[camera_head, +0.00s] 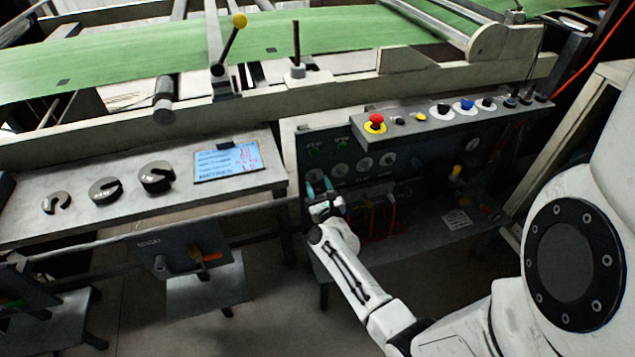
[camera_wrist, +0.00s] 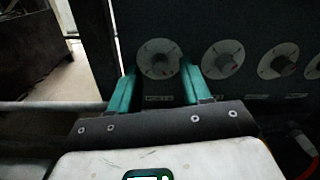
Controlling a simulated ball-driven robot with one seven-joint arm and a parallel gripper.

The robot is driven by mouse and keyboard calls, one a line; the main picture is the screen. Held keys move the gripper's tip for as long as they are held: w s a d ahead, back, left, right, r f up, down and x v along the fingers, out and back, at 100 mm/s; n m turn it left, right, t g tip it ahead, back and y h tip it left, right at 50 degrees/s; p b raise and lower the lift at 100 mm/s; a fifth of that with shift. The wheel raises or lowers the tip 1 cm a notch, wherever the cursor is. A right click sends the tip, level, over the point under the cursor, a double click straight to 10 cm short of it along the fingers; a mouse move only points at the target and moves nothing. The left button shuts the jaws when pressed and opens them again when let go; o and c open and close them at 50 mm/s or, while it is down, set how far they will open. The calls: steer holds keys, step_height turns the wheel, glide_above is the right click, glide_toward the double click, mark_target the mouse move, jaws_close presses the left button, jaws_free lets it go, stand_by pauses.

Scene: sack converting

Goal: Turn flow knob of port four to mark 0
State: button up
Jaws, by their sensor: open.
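A row of round, pale-dialled knobs sits on the dark front panel. In the wrist view the leftmost knob (camera_wrist: 158,60) shows between and just beyond the two teal fingers of my gripper (camera_wrist: 158,85). A second knob (camera_wrist: 223,58) is to its right, and a third knob (camera_wrist: 278,62) is further right. My gripper is open and empty, and I see no contact with the knob. In the head view my gripper (camera_head: 320,188) is at the panel's left end, in front of the row. Labels under the knobs and the dial marks are too small to read.
A ledge above the panel carries a red emergency button (camera_head: 375,122) and several other buttons. A bench (camera_head: 90,225) with black knobs and a display (camera_head: 228,162) stands left. Red cables (camera_wrist: 304,144) hang to the right of my gripper. A yellow-topped lever (camera_head: 238,22) stands above.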

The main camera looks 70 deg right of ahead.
steer(key=shift+w+d, duration=0.4)
steer(key=shift+d, duration=0.1)
jaws_close()
